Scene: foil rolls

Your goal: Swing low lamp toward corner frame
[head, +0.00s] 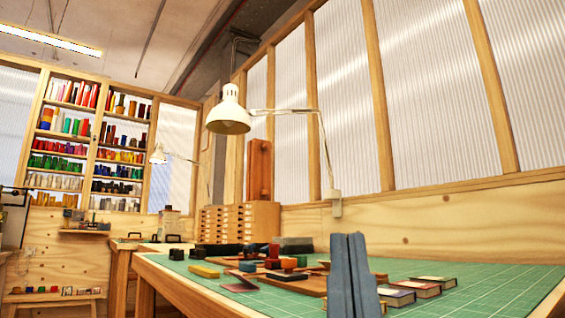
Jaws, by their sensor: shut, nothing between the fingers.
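A white lamp (228,115) with a cone shade hangs over the green-topped bench. Its thin jointed arm (285,111) runs right to a bracket (335,203) on the wall. A second, smaller-looking lamp (157,155) is farther back and lower in the picture, in front of the far wall. I cannot tell for sure which one is the low lamp. Wooden frame posts (235,145) stand near the room corner, behind the near lamp's shade. My gripper (347,238) is blue-grey, points up at the lower middle, and is shut and empty. It appears below the near lamp's bracket, apart from both lamps.
The bench's green mat (490,285) carries several small blocks (272,262) and flat boxes (424,287). A small drawer cabinet (240,220) and an upright reddish-brown piece (259,170) stand behind. Shelves of coloured rolls (70,125) fill the far left wall. Space above the mat looks mostly clear.

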